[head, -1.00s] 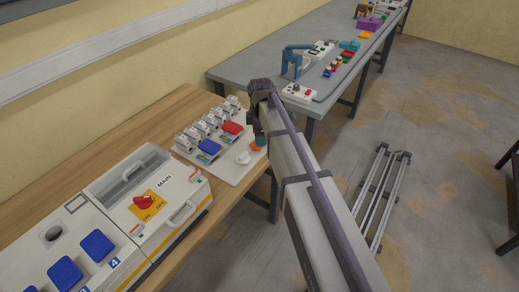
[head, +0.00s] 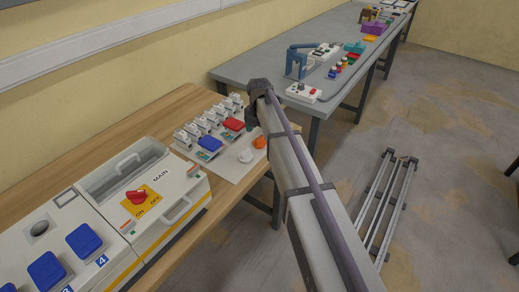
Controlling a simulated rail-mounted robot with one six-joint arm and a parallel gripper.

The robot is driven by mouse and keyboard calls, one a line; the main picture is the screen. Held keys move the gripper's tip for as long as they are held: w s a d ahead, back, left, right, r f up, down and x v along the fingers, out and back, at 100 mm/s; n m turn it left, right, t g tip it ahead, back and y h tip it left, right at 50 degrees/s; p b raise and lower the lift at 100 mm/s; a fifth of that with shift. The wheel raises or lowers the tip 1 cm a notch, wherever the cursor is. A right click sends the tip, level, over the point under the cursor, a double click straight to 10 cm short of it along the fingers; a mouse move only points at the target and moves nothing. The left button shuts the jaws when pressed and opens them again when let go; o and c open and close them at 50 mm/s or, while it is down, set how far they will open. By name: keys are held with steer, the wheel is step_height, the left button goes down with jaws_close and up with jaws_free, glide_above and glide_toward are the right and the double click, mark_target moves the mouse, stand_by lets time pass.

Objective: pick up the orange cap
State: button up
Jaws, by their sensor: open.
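The orange cap (head: 260,142) lies at the right end of a pale board (head: 225,168) on the wooden table, beside a white round piece (head: 245,155). It shows as a small orange shape, partly bordered by my arm. My gripper (head: 251,119) is above and slightly left of the cap in the picture, apart from it. It is open, and no held object shows. Its fingertips are small and partly hidden by my arm.
The board carries a row of white sockets (head: 212,115), a blue lid (head: 208,143) and a red lid (head: 233,124). A MAIN switch box (head: 160,200) stands to the left. A grey table (head: 260,72) with tools is behind.

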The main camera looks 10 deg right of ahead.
mark_target(260, 138)
step_height(260, 138, down, 5)
steer(key=b, duration=0.5)
steer(key=shift+w+d+f, duration=0.1)
steer(key=shift+f, duration=0.1)
steer(key=shift+r, duration=0.25)
steer(key=c, duration=0.7)
step_height(260, 138, up, 10)
steer(key=p, duration=1)
steer(key=shift+r+p, duration=0.15)
steer(key=shift+p, duration=0.25)
